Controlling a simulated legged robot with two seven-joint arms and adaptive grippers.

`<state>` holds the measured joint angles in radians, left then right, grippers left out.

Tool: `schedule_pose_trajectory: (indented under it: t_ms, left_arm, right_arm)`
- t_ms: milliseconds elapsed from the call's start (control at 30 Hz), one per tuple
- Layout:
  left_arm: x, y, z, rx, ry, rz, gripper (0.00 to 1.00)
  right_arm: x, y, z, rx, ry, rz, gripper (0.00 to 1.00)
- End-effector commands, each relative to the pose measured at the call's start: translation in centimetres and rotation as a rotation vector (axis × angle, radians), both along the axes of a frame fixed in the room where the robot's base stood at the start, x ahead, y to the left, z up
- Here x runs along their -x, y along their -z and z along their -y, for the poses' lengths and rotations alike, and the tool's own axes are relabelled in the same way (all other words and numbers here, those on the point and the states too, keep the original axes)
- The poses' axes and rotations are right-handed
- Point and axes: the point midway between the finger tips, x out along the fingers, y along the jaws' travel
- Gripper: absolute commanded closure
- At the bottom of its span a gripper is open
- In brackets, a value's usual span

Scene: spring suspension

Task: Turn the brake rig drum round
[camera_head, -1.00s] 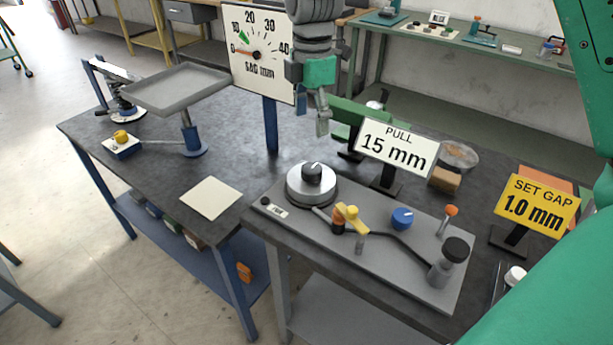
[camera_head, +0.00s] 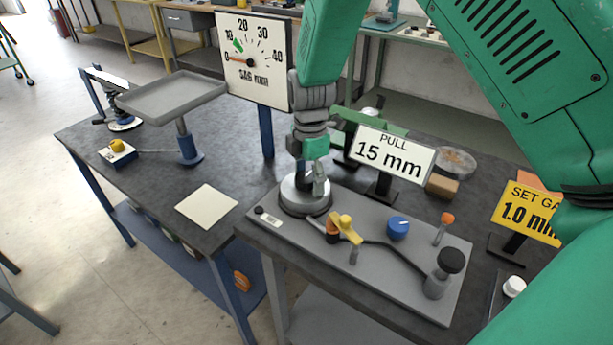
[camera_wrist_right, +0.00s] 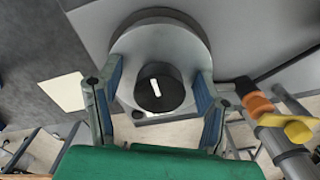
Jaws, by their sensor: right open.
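The brake rig drum (camera_head: 304,206) is a silver disc at the left end of a grey base plate. In the right wrist view the drum (camera_wrist_right: 190,52) carries a black knob (camera_wrist_right: 158,88) with a white mark. My right gripper (camera_head: 310,190) is over the drum in the head view and hides the knob there. In the right wrist view the open fingers of the gripper (camera_wrist_right: 160,98) stand one on each side of the knob, with gaps on both sides. My left gripper is not in view.
On the base plate (camera_head: 400,281) are a yellow lever (camera_head: 346,227), a blue knob (camera_head: 397,228), an orange-topped pin (camera_head: 446,222) and a black-capped post (camera_head: 449,262). The "PULL 15 mm" sign (camera_head: 394,155) stands behind. A pan (camera_head: 172,92) and sag dial (camera_head: 252,58) are left.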

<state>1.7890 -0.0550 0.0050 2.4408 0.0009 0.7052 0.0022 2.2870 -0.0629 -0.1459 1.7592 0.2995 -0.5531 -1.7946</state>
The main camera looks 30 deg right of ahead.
Motion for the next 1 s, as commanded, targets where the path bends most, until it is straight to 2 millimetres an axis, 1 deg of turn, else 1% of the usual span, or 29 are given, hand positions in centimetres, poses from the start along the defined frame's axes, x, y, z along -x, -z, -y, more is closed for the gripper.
schedule_pose_trajectory:
  t_ms: [167, 200, 267, 300, 833, 1000]
  left_arm:
    - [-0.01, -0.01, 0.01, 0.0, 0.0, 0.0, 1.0]
    - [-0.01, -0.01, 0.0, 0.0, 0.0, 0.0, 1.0]
    - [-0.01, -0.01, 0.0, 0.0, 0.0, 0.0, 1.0]
    - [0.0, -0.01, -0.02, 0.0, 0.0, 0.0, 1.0]
    - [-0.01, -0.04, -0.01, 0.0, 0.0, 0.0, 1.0]
    - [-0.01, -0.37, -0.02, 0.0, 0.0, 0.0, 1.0]
  right_arm:
    - [-0.03, -0.27, -0.7, 0.007, -0.003, 0.0, 0.38]
    - [-0.03, -0.32, -0.85, 0.008, -0.003, 0.0, 0.53]
    - [-0.02, -0.37, -1.01, 0.01, -0.003, 0.0, 0.74]
    - [-0.04, -0.39, -1.06, 0.01, -0.003, 0.001, 0.88]
    - [-0.14, -0.28, -0.68, 0.002, -0.002, 0.002, 0.88]
    - [-0.16, -0.31, -0.55, 0.003, 0.023, 0.002, 0.88]
